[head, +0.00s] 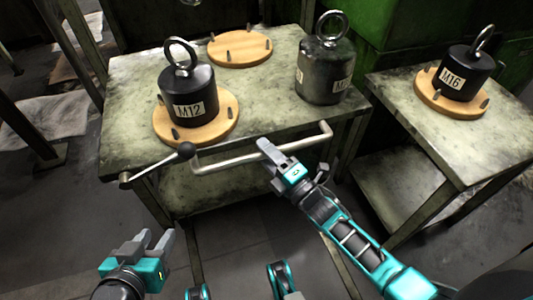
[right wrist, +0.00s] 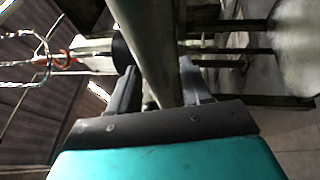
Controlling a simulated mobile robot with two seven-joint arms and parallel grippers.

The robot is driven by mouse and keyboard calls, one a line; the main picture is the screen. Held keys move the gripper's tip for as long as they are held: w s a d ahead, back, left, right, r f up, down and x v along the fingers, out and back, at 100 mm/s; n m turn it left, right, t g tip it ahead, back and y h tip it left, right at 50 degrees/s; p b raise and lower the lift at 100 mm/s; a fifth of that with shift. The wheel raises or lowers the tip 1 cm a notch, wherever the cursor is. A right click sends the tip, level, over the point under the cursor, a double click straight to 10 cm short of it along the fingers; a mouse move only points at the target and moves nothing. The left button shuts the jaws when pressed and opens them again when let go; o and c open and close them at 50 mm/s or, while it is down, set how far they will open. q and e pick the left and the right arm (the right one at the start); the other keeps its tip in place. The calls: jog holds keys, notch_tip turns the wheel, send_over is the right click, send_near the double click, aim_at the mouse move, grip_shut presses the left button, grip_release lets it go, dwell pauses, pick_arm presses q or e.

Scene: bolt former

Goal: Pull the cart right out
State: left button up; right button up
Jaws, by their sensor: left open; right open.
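The cart (head: 150,75) is a worn metal table with a lower shelf (head: 225,190). A pale bar handle (head: 228,158) runs along its front edge. My right gripper (head: 270,152) is at the middle of this handle. In the right wrist view the handle (right wrist: 150,45) passes between the two open fingers (right wrist: 157,88) of my right gripper; contact cannot be told. My left gripper (head: 155,240) is open and empty, low in front of the cart, apart from the handle.
The cart carries an M12 weight (head: 188,95) on a wooden disc, an empty wooden disc (head: 240,48) and a dark weight (head: 325,70). A second table (head: 440,130) with an M16 weight (head: 462,75) stands close at right.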

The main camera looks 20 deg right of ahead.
jog(key=shift+c, duration=0.3)
grip_shut()
dwell(0.4)
